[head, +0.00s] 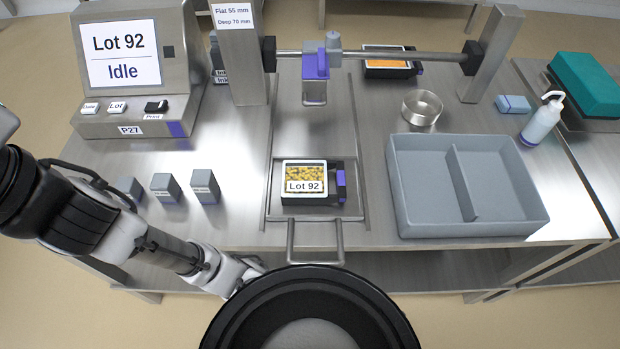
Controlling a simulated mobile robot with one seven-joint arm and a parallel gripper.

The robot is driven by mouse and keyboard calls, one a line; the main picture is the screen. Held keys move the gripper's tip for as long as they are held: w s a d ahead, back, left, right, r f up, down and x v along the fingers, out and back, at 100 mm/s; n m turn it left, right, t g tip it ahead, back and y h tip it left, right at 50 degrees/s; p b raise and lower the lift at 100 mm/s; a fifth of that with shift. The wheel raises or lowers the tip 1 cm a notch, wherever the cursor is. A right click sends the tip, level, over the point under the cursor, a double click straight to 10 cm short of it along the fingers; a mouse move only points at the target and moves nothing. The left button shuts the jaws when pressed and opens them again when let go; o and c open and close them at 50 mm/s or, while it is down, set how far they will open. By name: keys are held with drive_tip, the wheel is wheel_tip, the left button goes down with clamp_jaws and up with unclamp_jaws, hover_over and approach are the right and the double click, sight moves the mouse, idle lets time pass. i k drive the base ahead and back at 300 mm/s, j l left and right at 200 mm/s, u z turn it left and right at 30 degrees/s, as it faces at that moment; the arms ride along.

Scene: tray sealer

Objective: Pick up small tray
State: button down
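A tray with yellow contents (304,167) and a "Lot 92" label sits in a dark holder with a purple part at its right side (341,186). It lies between the rails at the front middle of the steel table. A second tray with orange contents (386,63) sits at the back, beyond the crossbar. I cannot tell for sure which one is the small tray. My arm reaches from the left to the front edge of the table. Its end passes behind my dark round body part, and my gripper fingers do not show. Neither tray is touched by my arm.
A grey two-part bin (520,221) fills the right of the table. The crossbar (400,57) spans the rails. The screen (124,53) reads "Lot 92 Idle".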

sight(304, 182)
drive_tip(key=k+l+u, duration=0.2)
drive_tip(key=l, duration=0.3)
drive_tip(key=k+l+u, duration=0.2)
drive_tip(key=l, duration=0.3)
drive_tip(key=k+l+u, duration=0.2)
drive_tip(key=k+l, duration=0.15)
drive_tip(key=i+l, duration=0.1)
drive_tip(key=i, duration=0.4)
